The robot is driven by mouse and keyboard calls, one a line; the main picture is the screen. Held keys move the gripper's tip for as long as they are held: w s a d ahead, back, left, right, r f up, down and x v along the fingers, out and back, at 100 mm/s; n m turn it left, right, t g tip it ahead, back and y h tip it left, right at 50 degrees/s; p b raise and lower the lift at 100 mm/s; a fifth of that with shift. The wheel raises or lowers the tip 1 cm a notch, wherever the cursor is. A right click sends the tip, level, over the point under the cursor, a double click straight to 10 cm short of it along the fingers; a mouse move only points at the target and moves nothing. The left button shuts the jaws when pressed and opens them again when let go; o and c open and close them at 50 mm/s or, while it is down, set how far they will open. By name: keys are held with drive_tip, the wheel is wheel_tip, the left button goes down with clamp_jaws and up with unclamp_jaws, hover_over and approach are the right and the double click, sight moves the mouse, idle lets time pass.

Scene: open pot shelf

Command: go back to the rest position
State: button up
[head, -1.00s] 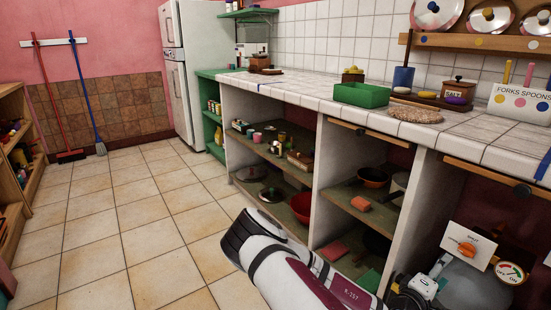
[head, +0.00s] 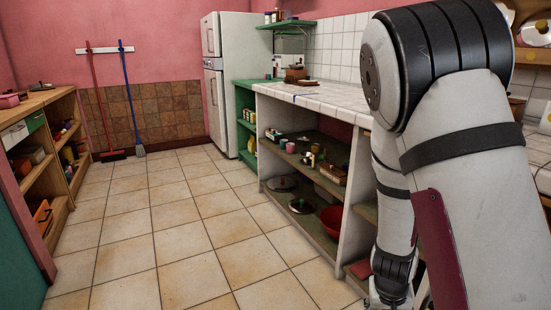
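My arm fills the right side of the head view, folded with its elbow high and its forearm hanging straight down in front of the open pot shelf (head: 358,205). The black wrist joint shows near the bottom edge. The fingers of my gripper are cut off below the picture, so I cannot see whether they hold anything. A red bowl (head: 332,221) and a lidded pan (head: 282,184) sit on the lower shelf, left of my arm. My arm hides the right part of the shelf and counter.
The tiled counter (head: 318,97) runs along the right. A white fridge (head: 237,84) stands at the back, beside a green shelf unit (head: 245,125). A wooden shelf unit (head: 60,110) is at the left. A red broom and a blue broom hang on the back wall. The floor (head: 180,225) between is clear.

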drive_tip(key=s+a+r+n+y, duration=0.1)
drive_tip(key=s+a+r+y, duration=0.25)
drive_tip(key=a+r, duration=0.4)
drive_tip(key=s+a+r+n+y, duration=0.15)
drive_tip(key=s+a+r, duration=0.35)
drive_tip(key=r, duration=0.5)
drive_tip(key=s+d+r+g+h, duration=0.1)
drive_tip(key=s+r, duration=0.3)
drive_tip(key=s, duration=0.5)
drive_tip(key=s+r+g+h, duration=0.1)
drive_tip(key=s+r, duration=0.4)
drive_tip(key=s, duration=0.5)
wheel_tip(320, 180, up, 35)
drive_tip(key=n+t+p, duration=0.1)
drive_tip(key=t+p, duration=0.3)
drive_tip(key=p, duration=2.9)
drive_tip(key=shift+w+d+r+p, duration=0.2)
drive_tip(key=shift+w+d+p, duration=0.15)
drive_tip(key=shift+p, duration=0.05)
drive_tip(key=shift+c, duration=0.5)
